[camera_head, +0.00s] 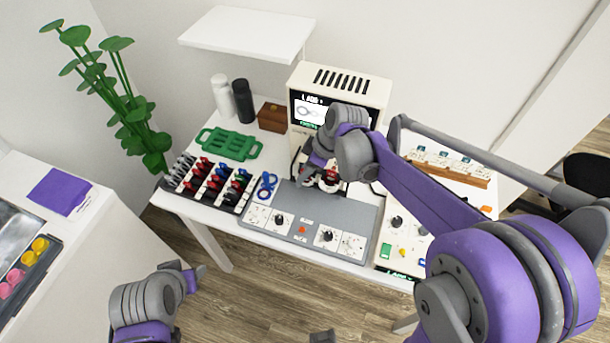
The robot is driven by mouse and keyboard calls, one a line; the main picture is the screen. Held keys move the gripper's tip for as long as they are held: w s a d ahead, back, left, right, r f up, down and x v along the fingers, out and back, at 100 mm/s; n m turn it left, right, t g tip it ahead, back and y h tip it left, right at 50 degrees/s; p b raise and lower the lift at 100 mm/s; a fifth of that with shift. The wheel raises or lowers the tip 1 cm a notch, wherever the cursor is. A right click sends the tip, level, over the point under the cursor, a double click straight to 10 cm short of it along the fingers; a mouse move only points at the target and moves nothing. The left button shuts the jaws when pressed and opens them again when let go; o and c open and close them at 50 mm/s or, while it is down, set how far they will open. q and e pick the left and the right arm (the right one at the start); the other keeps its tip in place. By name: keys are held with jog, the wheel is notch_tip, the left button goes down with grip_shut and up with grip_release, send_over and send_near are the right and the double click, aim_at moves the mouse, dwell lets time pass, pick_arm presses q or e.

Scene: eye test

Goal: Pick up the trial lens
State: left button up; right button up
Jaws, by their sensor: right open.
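A small item with red and dark parts (331,175), possibly a trial lens, shows at the back edge of the grey panel. My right gripper (318,178) is open right beside and above it and hides part of it. I cannot tell whether they touch. A lens rack (203,197) at the table's left holds rows of lenses with red, black, blue and grey tabs. A blue ring-shaped item (265,186) lies to the rack's right. My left gripper (194,277) is in front of the table, away from the lenses; its jaws are not clear.
The grey panel (345,212) with knobs covers the table's middle. Behind it stands a cream device (350,85) with a screen. A green tray (229,144), white and black bottles (243,102) and a brown box (272,118) stand at the back left. A control box (400,240) is at right.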

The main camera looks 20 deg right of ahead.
jog(key=shift+f, duration=0.15)
grip_shut()
dwell(0.4)
